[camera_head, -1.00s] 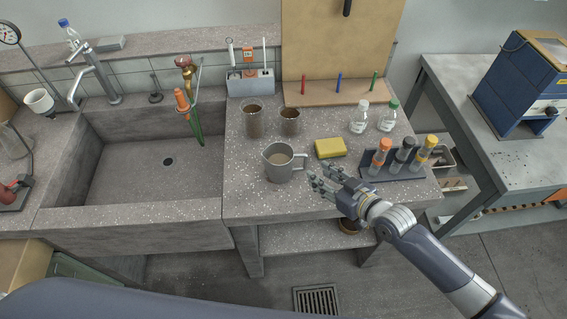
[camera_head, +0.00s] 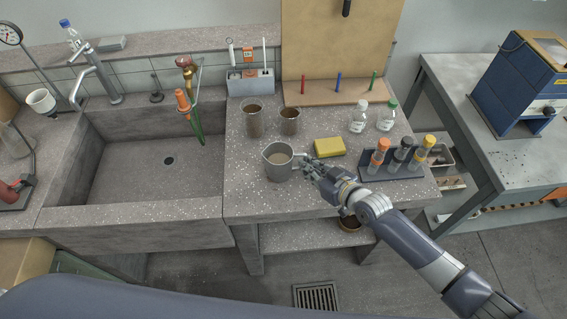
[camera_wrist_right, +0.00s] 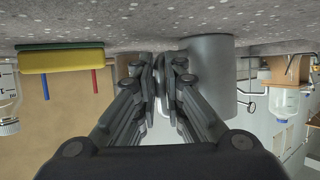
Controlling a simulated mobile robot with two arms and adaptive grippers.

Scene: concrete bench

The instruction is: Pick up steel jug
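The steel jug (camera_head: 278,163) is a grey metal cup standing upright on the speckled concrete bench, with its handle on the right. My right gripper (camera_head: 308,166) comes in from the right at the handle. In the right wrist view, which is upside down, the jug's grey body (camera_wrist_right: 212,68) shows beside the fingers. The right fingers (camera_wrist_right: 163,75) are close together with the handle between them, and they hide most of it. The jug's base appears to rest on the bench. My left gripper is not in view.
A yellow sponge (camera_head: 329,147) lies just behind the right gripper. A rack (camera_head: 388,168) of capped tubes stands to the right. Two brown-filled beakers (camera_head: 254,122) and two bottles (camera_head: 358,117) stand behind. The sink (camera_head: 150,190) is to the left. The bench front before the jug is clear.

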